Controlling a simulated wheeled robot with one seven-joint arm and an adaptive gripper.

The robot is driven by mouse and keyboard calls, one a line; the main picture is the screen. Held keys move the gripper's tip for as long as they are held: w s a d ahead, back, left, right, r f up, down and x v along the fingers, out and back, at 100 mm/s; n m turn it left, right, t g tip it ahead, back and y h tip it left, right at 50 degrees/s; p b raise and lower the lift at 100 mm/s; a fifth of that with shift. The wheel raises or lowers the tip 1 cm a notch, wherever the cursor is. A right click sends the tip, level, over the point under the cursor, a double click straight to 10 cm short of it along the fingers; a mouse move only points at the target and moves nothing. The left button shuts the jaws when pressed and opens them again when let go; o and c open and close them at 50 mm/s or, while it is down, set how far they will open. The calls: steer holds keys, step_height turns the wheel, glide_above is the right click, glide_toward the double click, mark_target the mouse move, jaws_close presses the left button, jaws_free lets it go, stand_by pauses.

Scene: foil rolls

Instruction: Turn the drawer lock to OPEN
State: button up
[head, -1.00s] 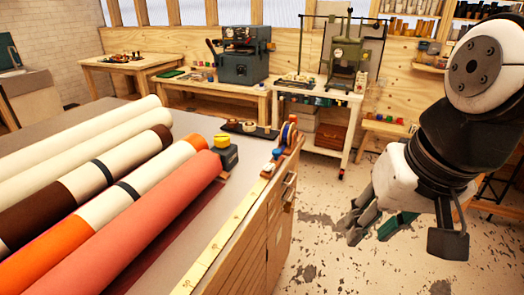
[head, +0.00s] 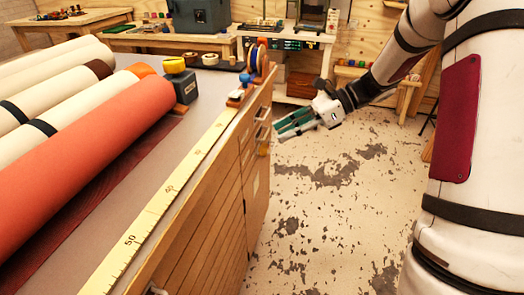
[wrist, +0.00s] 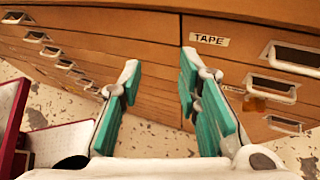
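My gripper (head: 284,130) is open and empty, its green-padded fingers pointing at the drawer front of the wooden cabinet (head: 201,220). In the wrist view the fingertips of my gripper (wrist: 158,62) are spread before the drawer faces, with no visible contact. A drawer labelled TAPE (wrist: 209,39) is right of the fingers. Metal pull handles (wrist: 292,57) sit farther right. A small amber-brown piece (wrist: 255,103) hangs by the lower handle; I cannot tell whether it belongs to a lock. No lock or OPEN marking is readable.
Fabric rolls (head: 85,140) lie on the cabinet's grey top, with a yellow ruler (head: 165,190) along its edge. A tape dispenser (head: 180,82) stands behind them. The worn floor (head: 320,215) right of the cabinet is clear.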

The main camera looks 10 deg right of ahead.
steer(key=w+d+f+m+t+y+b, duration=0.1)
steer(key=w+d+f+m+t+b, duration=0.1)
steer(key=w+d+f+m, duration=0.3)
steer(key=w+d+f+m+t+y+b, duration=0.1)
steer(key=w+f+t+y+b, duration=0.1)
steer(key=f, duration=0.5)
steer(key=m+t+b, duration=0.3)
steer(key=m+t, duration=0.1)
steer(key=m, duration=0.2)
glide_toward(263, 150)
steer(key=b+x, duration=0.2)
steer(key=x, duration=0.6)
steer(key=shift+w+f+b, duration=0.2)
steer(key=shift+w+b, duration=0.15)
steer(key=shift+b, duration=0.05)
jaws_close()
